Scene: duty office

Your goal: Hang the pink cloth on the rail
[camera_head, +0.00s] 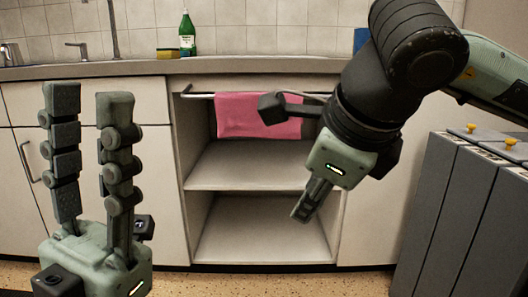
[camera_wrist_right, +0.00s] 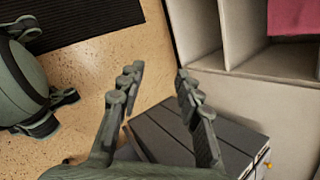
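The pink cloth (camera_head: 240,118) hangs draped over the rail (camera_head: 198,95) across the top of the open cabinet (camera_head: 255,240). Its right part is partly hidden behind my right gripper. The cloth (camera_wrist_right: 293,17) also shows at the top right corner of the right wrist view. My right gripper is in front of the cabinet, tilted downward; in the right wrist view its fingers (camera_wrist_right: 157,74) are apart with nothing between them. My left gripper (camera_head: 88,98) is at the left, fingers pointing up and apart, empty, away from the cloth.
Dark grey bins (camera_head: 445,200) with yellow knobs stand at the right. Above the cabinet is a counter (camera_head: 120,67) with a green bottle (camera_head: 187,35) and a sponge (camera_head: 167,53). The cabinet shelves are bare. A dark mat (camera_wrist_right: 85,20) lies on the speckled floor.

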